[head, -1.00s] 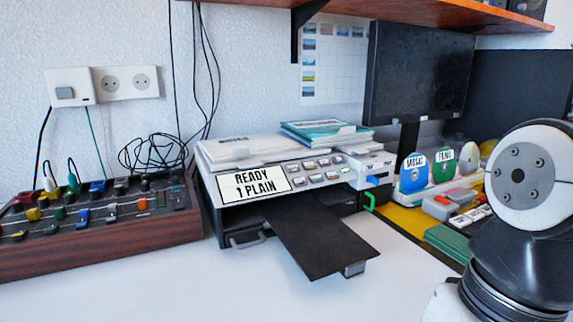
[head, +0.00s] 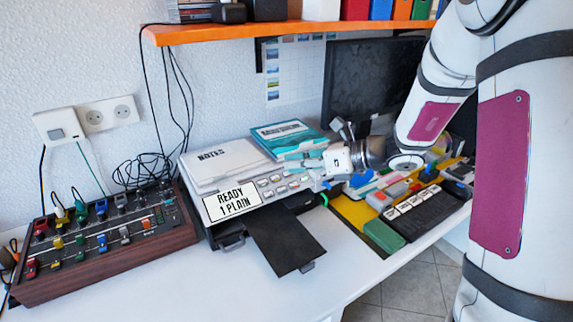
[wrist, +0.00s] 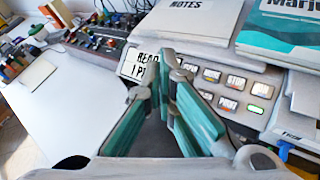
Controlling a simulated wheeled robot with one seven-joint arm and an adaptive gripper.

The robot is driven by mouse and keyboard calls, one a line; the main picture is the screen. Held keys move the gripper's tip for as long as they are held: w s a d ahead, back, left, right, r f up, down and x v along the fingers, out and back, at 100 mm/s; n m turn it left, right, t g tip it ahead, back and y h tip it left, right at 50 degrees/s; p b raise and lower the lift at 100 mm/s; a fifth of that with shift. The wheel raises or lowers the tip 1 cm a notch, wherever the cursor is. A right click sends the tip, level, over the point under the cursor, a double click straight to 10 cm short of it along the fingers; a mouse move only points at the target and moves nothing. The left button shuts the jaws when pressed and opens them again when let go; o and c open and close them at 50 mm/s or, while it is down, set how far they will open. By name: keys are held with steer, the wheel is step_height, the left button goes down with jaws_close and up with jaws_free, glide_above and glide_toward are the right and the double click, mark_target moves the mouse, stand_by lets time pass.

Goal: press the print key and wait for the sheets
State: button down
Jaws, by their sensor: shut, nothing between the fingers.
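The printer's display (head: 232,201) reads READY 1 PLAIN. Its keys (head: 278,185) sit in two rows right of the display. In the wrist view, a lower-row key (wrist: 228,103) seems to read PRINT, with a STOP key (wrist: 236,82) above it and a green-lit key (wrist: 256,109) to its right. The black output tray (head: 283,240) sticks out in front and is bare. My gripper (wrist: 170,60) is shut and empty, its teal fingers in front of the panel, covering part of the display and nearby keys. I cannot tell that it touches any key.
Notes (head: 222,160) and a teal book (head: 290,138) lie on top of the printer. A slider console (head: 110,240) stands at left. A green box (head: 384,236) and a black key block (head: 420,213) are at right. The white desk front is clear.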

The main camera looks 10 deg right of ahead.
mark_target(294, 185)
steer(key=w+d+m, duration=0.1)
steer(key=w+d+f+m+t+h+p, duration=0.1)
steer(key=d+m, duration=0.1)
steer(key=w+d+m+t+p, duration=0.1)
steer(key=d, duration=0.1)
steer(key=shift+f+m+h, duration=0.15)
steer(key=shift+m+h, duration=0.15)
steer(key=shift+m, duration=0.1)
steer(key=shift+f, duration=0.1)
steer(key=w+a+f+b, duration=0.1)
steer(key=w+f+b, duration=0.3)
steer(key=f+b, duration=0.2)
steer(key=shift+a+f, duration=0.2)
steer(key=shift+f, duration=0.6)
stand_by(0.7)
steer(key=shift+w+f+b, duration=0.2)
steer(key=shift+f+b, duration=0.15)
steer(key=shift+w+a+f+b, duration=0.15)
steer(key=shift+w+f+b, duration=0.05)
steer(key=shift+f+b, duration=0.15)
stand_by(0.7)
steer(key=shift+r, duration=0.1)
steer(key=shift+s+r+p, duration=0.4)
steer(key=shift+r+p, duration=0.25)
steer(key=shift+p, duration=0.05)
